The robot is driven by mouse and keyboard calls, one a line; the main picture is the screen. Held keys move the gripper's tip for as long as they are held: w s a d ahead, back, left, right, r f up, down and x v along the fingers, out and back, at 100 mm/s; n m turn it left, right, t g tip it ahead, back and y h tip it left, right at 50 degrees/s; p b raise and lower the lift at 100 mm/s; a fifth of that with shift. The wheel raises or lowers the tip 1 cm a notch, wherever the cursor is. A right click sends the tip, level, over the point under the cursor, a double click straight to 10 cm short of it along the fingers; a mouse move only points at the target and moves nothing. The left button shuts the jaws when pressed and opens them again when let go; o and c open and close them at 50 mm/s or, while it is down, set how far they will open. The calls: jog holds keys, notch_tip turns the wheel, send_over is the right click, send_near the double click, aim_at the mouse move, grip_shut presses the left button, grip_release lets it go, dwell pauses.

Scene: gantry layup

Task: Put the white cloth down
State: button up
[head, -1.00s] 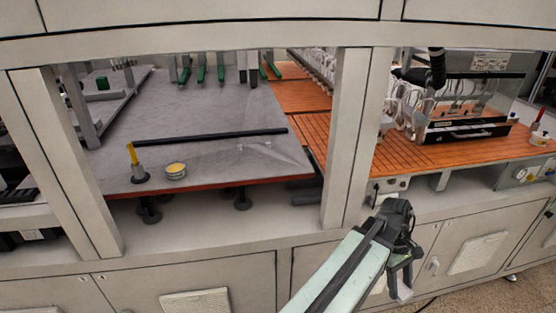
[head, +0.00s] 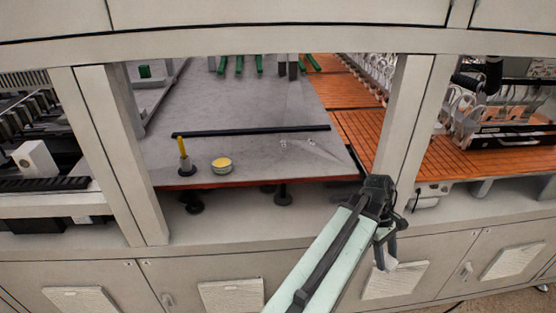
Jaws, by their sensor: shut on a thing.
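My gripper (head: 385,255) hangs from the end of my arm in the lower right of the head view, in front of the cabinet and below the table edge. Its fingers point down and are shut on a small whitish piece, the white cloth (head: 391,265). Only a little of the cloth shows at the fingertips, and the pale cabinet panel behind makes its outline hard to tell. It is apart from the grey table.
The grey table (head: 240,155) bears a black bar (head: 250,131), a yellow-topped holder (head: 185,160) and a round tin (head: 221,165). Its front right area is mostly clear. Upright posts (head: 403,115) frame the opening. Orange slatted surfaces (head: 440,155) lie to the right.

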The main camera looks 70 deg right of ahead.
jog(key=w+d+r+n+h+p, duration=0.1)
jog(key=w+d+r+n+p, duration=0.2)
jog(key=w, duration=0.4)
jog(key=w+d+r+n+p, duration=0.1)
jog(key=w+d+r+p, duration=0.2)
jog(key=w, duration=0.5)
jog(key=w+d+r+n+h+p, duration=0.1)
jog(key=w+r+n+p, duration=0.15)
jog(key=w+r, duration=0.35)
jog(key=w+a+r+n+h+p, duration=0.1)
jog(key=w+r+n+p, duration=0.25)
jog(key=w, duration=0.75)
jog(key=w+a+r+n+h+p, duration=0.1)
jog(key=w+r+n+p, duration=0.3)
jog(key=w, duration=0.7)
jog(key=m, duration=0.2)
send_over(264, 166)
jog(key=w+a, duration=0.1)
jog(key=shift+w+f+g+b, duration=0.15)
jog(key=shift+f+b, duration=0.1)
jog(key=shift+f, duration=0.35)
jog(key=shift+w+f+g+b, duration=0.1)
jog(key=shift+f+g+b, duration=0.1)
jog(key=shift+f, duration=0.4)
notch_tip(264, 166, down, 4)
jog(key=b, duration=0.4)
jog(key=shift+d, duration=0.1)
jog(key=shift+r, duration=0.2)
jog(key=shift+f, duration=0.2)
jog(key=o, duration=1.2)
